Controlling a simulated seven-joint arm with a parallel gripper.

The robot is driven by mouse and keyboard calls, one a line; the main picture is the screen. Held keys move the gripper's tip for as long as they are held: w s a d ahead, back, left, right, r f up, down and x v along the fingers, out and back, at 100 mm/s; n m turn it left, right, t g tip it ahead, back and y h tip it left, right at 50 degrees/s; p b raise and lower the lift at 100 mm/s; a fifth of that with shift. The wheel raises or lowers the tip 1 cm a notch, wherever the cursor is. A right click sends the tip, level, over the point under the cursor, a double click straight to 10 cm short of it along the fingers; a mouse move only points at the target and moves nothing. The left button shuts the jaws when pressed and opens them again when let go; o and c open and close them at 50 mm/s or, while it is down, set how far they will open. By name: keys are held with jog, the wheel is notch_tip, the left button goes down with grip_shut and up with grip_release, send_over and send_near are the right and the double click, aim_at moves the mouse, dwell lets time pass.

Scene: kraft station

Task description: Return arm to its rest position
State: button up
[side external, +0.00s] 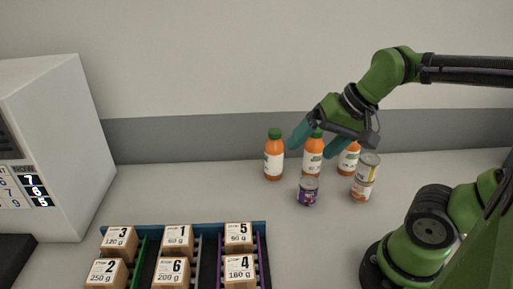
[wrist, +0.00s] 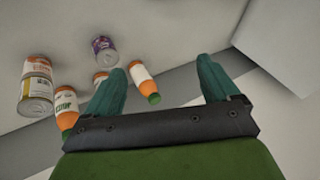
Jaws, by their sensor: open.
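My arm reaches in from the right.
A small purple can (side external: 308,192) stands in front of the bottles. Two stacked cans (side external: 363,184) stand to its right. A tray (side external: 200,229) of several numbered boxes lies at the front left. A white machine (side external: 48,140) stands at the left. The counter between machine and bottles is clear.

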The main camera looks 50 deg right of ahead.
jog(key=a+n, duration=0.1)
jog(key=a+n+t, duration=0.1)
jog(key=n, duration=0.1)
jog(key=shift+s+r, duration=0.2)
jog(key=shift+s, duration=0.15)
dwell(0.9)
